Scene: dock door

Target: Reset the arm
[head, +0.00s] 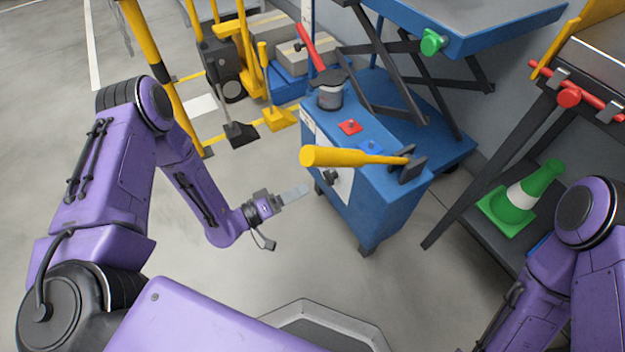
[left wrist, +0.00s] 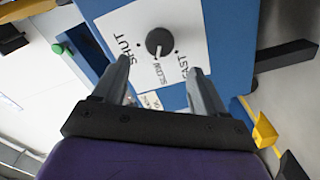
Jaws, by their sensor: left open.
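My left gripper (head: 293,193) reaches in from the left in the head view, in front of the blue cabinet. It is open and empty. In the left wrist view its two fingers (left wrist: 160,68) stand apart, with the cabinet's white panel (left wrist: 140,35) beyond them. A black dial (left wrist: 159,42) on that panel shows between the fingertips, marked SHUT, SLOW and FAST. The dial (head: 330,177) also shows in the head view, just right of the fingertips; contact cannot be told. My right arm shows at the lower right of the head view, with its gripper out of view.
A yellow-handled lever (head: 335,157) juts over the blue cabinet (head: 385,195). Red (head: 349,126) and blue (head: 370,147) buttons sit on its top. A blue lift table (head: 480,25) stands behind. A green cone (head: 522,198) stands at the right. Yellow posts and rails stand at the back left.

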